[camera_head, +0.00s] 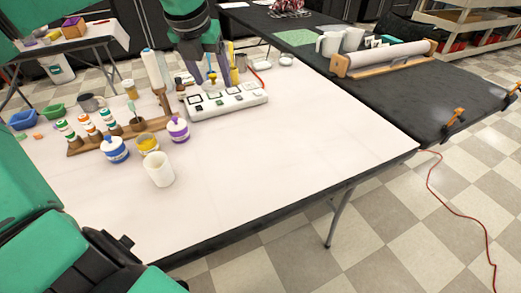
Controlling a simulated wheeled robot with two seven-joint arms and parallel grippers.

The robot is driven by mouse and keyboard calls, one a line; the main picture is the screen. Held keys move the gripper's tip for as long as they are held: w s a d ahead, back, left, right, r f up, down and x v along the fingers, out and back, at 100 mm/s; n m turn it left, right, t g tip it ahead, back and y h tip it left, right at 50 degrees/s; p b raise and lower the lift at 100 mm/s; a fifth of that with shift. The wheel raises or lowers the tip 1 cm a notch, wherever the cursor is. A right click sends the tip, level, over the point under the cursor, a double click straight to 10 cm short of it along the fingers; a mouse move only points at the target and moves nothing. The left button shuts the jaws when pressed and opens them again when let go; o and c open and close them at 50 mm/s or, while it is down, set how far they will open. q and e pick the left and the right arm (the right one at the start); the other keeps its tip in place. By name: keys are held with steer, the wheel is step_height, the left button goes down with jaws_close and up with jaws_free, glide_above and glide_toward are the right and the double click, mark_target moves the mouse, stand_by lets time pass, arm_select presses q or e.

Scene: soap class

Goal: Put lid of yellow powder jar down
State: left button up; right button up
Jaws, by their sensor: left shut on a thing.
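The yellow powder jar (147,145) stands without its lid on the white table, with yellow powder showing in its mouth. My left gripper (211,74) points down from the top of the view. Its fingers are shut on the lid (213,79), a small thing with a yellow knob, partly hidden between them. The lid is over or just behind the white panel (232,101) with several square pads; I cannot tell whether it touches anything.
Blue (115,151) and purple (178,131) lidded jars flank the yellow one. A white cup (159,170) stands in front. A wooden rack (90,147) with several bottles is at left. The table's right half (310,130) is clear.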

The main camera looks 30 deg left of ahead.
mark_target(227, 150)
arm_select(q)
steer(key=f, duration=0.6)
steer(key=f+b, duration=0.1)
steer(key=f, duration=0.6)
steer(key=f+b, duration=0.1)
steer(key=f, duration=0.6)
steer(key=shift+d, duration=0.25)
arm_select(e)
steer(key=w, duration=0.3)
steer(key=w+r, duration=0.1)
steer(key=shift+w+a, duration=0.35)
steer(key=shift+a, duration=0.05)
arm_select(q)
steer(key=shift+s+f, duration=0.1)
arm_select(e)
steer(key=shift+f, duration=0.15)
arm_select(q)
steer(key=shift+b, duration=0.3)
steer(key=o, duration=1.3)
steer(key=shift+r+p, duration=0.3)
steer(key=v, duration=1.1)
steer(key=shift+r+p, duration=0.3)
steer(key=shift+p, duration=0.1)
arm_select(e)
steer(key=shift+s+d+f, duration=0.15)
steer(key=shift+s+d, duration=0.05)
steer(key=shift+s, duration=0.85)
arm_select(q)
steer(key=shift+s, duration=0.1)
